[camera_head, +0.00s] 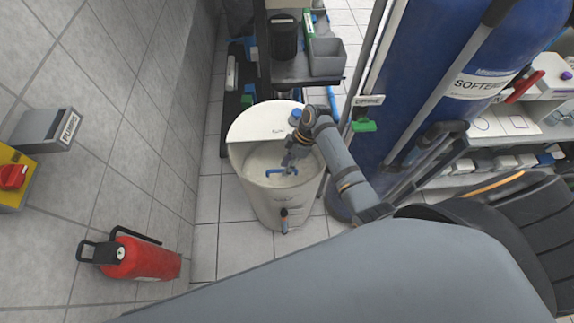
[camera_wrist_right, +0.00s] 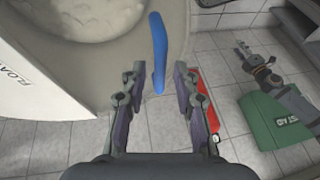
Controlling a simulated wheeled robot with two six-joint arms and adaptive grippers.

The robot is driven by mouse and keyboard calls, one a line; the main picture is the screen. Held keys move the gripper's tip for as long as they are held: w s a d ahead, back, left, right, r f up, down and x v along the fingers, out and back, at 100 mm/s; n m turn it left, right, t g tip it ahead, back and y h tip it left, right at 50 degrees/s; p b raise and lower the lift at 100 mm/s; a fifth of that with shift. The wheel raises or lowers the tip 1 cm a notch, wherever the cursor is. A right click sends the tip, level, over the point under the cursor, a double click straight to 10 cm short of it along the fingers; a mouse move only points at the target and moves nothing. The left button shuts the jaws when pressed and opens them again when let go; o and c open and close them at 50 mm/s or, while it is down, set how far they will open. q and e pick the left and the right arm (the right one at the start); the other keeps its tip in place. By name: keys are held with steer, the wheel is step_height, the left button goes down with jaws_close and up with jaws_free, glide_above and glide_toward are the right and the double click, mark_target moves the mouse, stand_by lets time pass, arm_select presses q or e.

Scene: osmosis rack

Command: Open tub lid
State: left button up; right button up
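The cream tub (camera_head: 275,200) stands on the tiled floor. A white lid section (camera_head: 262,120) covers its back part; the front part shows a recessed, pale, rough surface, and I cannot tell whether a clear cover lies over it. A blue handle (camera_head: 283,171) sits at the front part, and in the wrist view (camera_wrist_right: 158,45) it stands between my right fingertips. My right gripper (camera_wrist_right: 158,75) is open around the handle's near end, with gaps on both sides. A small gripper-like shape (camera_wrist_right: 262,65), apparently my left gripper, shows at the right of the wrist view, its opening unclear.
A red fire extinguisher (camera_head: 140,260) is at the left wall. Blue softener tanks (camera_head: 425,75) rise right of the tub. A dark bench with a grey bin (camera_head: 327,58) stands behind it. Floor left of the tub is clear.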

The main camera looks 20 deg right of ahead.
steer(key=c, duration=0.4)
arm_select(q)
steer(key=shift+w+a, duration=0.15)
steer(key=shift+w, duration=0.1)
arm_select(e)
jaws_close()
arm_select(q)
steer(key=shift+w, duration=0.1)
steer(key=shift+r, duration=0.15)
arm_select(e)
steer(key=shift+r, duration=0.1)
